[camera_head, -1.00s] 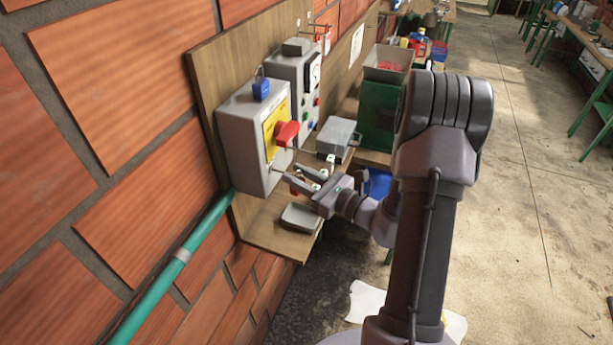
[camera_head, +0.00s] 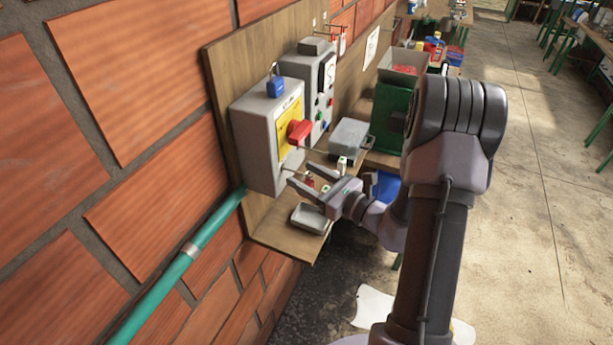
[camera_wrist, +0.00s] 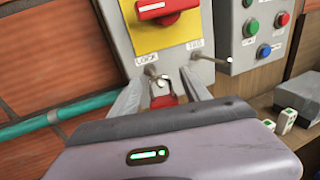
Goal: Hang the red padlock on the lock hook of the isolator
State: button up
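The isolator (camera_head: 262,140) is a grey box with a yellow plate and red handle (camera_head: 299,131). In the wrist view, its lock hook (camera_wrist: 152,70) sticks out under the LOCK label. The red padlock (camera_wrist: 167,99) shows between my fingers, just below the hook's tip; it is a small red spot in the head view (camera_head: 309,182). Its shackle is close to the hook tip, but I cannot tell whether it is around it. My gripper (camera_head: 299,174) is in front of the box's lower part, its fingers spread with gaps beside the padlock. My gripper's housing hides the space below.
A tag hook (camera_wrist: 210,58) sticks out right of the lock hook. A blue padlock (camera_head: 275,86) is on top of the isolator. A grey tray (camera_head: 308,217) lies on the shelf below. A button panel (camera_head: 317,90) and grey case (camera_head: 349,137) stand beyond.

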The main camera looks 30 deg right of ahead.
jog(key=b+v, duration=0.1)
jog(key=v, duration=1.6)
jog(key=s+a+f+n+g+y+b, duration=0.1)
jog(key=a+f+n+g+y+b, duration=0.15)
jog(key=a+n+g+b, duration=0.45)
jog(key=s+a+f+n+g+y+b, duration=0.1)
jog(key=a+f+n+g+y+b, duration=0.25)
jog(key=a, duration=0.65)
jog(key=s+a+f+n+h+b, duration=0.2)
jog(key=n+h+b, duration=0.3)
jog(key=n, duration=0.3)
jog(key=s+a+f+n+h+b, duration=0.2)
jog(key=s+a+n+h+b, duration=0.2)
jog(key=n, duration=0.4)
jog(key=shift+s+a+n+h+b, duration=0.3)
jog(key=shift+h+b, duration=0.4)
jog(key=shift+h, duration=0.3)
